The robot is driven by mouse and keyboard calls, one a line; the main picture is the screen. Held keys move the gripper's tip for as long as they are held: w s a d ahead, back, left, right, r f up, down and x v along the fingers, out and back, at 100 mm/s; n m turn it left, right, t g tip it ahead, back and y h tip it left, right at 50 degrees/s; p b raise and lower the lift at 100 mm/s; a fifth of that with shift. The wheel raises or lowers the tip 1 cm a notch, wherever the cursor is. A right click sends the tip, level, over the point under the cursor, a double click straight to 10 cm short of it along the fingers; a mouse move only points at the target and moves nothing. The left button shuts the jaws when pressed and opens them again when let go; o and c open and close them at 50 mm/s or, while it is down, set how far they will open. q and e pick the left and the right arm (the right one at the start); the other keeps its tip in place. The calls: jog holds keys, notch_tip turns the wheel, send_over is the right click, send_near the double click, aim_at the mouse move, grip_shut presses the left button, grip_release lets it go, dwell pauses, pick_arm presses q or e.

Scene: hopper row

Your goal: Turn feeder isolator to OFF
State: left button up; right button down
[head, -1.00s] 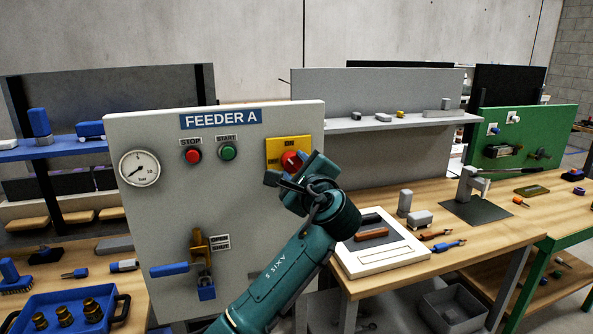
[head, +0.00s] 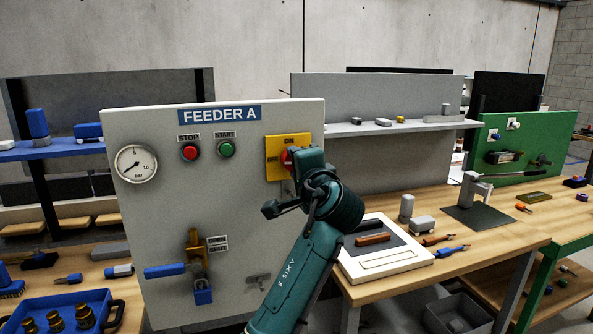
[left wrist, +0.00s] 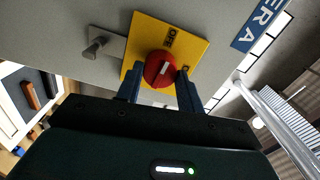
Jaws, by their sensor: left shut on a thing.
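The feeder isolator is a red rotary knob (left wrist: 160,69) with a white mark, on a yellow plate (left wrist: 194,46). In the head view the knob (head: 287,158) is mostly hidden behind my left gripper (head: 303,162); the yellow plate (head: 274,146) shows ON at its top. In the left wrist view my left gripper (left wrist: 159,82) has a blue finger on either side of the knob and is shut on it. The white mark there points up and slightly right, roughly towards the OFF lettering; the exact setting is hard to tell. My right gripper is not in view.
The grey FEEDER A panel (head: 235,240) also carries a gauge (head: 136,164), a red STOP button (head: 190,152), a green START button (head: 226,149) and a blue-handled valve (head: 166,270). A small grey handle (head: 258,279) sits below the isolator. A wooden bench (head: 450,250) stands right.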

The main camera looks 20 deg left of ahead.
pick_arm(q)
jog(key=shift+f+n, duration=0.1)
jog(key=shift+n, duration=0.4)
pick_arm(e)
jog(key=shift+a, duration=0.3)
pick_arm(q)
jog(key=o, duration=1)
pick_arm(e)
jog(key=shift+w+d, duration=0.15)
pick_arm(q)
jog(key=b+v, duration=0.3)
jog(key=v, duration=1)
jog(key=shift+s+d, duration=0.1)
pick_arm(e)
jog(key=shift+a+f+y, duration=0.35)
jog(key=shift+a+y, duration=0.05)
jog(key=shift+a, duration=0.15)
